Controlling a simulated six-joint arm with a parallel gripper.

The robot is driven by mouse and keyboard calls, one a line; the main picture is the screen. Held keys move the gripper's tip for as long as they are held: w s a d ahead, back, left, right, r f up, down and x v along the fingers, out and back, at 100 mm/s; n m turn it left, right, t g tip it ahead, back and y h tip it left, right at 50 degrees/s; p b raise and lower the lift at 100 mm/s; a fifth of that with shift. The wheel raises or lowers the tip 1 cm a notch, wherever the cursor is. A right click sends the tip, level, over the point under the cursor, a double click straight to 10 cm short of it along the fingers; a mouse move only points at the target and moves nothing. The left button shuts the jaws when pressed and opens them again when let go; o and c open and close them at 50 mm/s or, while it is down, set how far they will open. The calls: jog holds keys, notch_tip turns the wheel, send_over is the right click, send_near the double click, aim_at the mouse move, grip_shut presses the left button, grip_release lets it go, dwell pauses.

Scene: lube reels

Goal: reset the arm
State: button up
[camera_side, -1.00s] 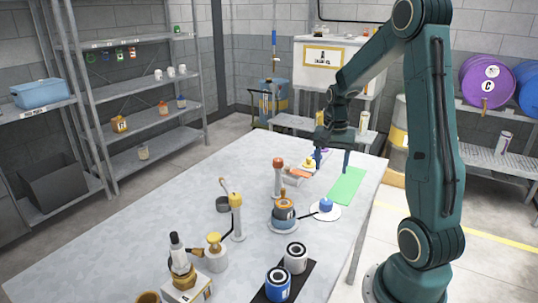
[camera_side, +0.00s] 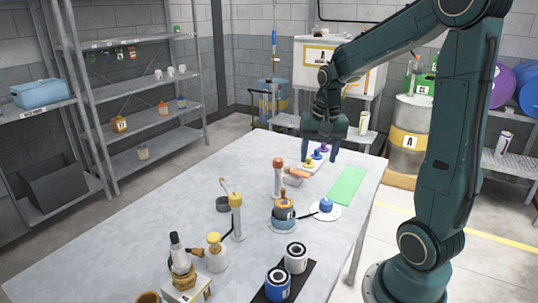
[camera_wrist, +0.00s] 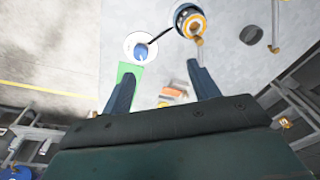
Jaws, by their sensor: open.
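My gripper (camera_side: 321,155) is open and empty above the far end of the grey table (camera_side: 160,210) in the side view. Its two spread fingers also show in the wrist view (camera_wrist: 163,88), apart from everything below. Under and just in front of it is a pale tray (camera_side: 313,166) with small yellow, blue and purple-topped items. A green mat (camera_side: 347,186) lies to the right of the tray, bare.
A white disc with a blue-topped item (camera_side: 326,206), an orange-and-dark pot (camera_side: 284,212), an orange-topped bottle (camera_side: 278,176) and a yellow-topped bottle (camera_side: 237,215) stand nearer. Two cans (camera_side: 278,284) sit on a black mat. The table's left part is clear.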

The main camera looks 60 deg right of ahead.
jog(key=s+a+r+n+t, duration=0.2)
jog(key=s+a+n, duration=0.3)
jog(key=a, duration=0.4)
jog(key=s+a+r+n+t, duration=0.2)
jog(key=s+a+r+n, duration=0.3)
jog(key=a, duration=0.4)
jog(key=shift+s+a+r+n+y, duration=0.25)
jog(key=shift+a+n+y, duration=0.15)
jog(key=shift+n, duration=0.3)
jog(key=shift+w, duration=0.1)
